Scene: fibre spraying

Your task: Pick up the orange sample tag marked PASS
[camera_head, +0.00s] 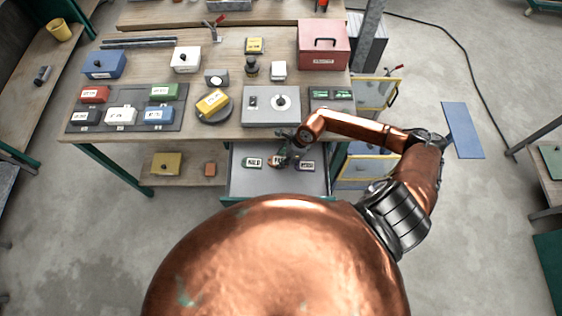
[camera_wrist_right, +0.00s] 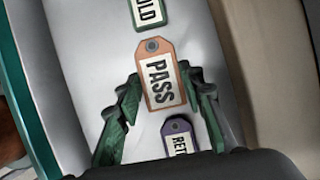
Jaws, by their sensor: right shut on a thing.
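The orange sample tag (camera_wrist_right: 158,78) shows in the right wrist view with the word PASS on a white label and a grey ringed hole at its far end. My right gripper (camera_wrist_right: 161,92) has its green fingers along both long sides of the tag and is shut on it. In the head view the right gripper (camera_head: 285,156) is over the open grey drawer (camera_head: 240,187) and covers most of the tag. A green tag (camera_wrist_right: 149,12) lies beyond it and a purple tag (camera_wrist_right: 180,136) lies nearer the wrist. My left gripper is not in view.
The workbench (camera_head: 222,60) stands above and behind the drawer. On it are a grey box with a dial (camera_head: 271,105), a red case (camera_head: 323,45) and several small coloured boxes.

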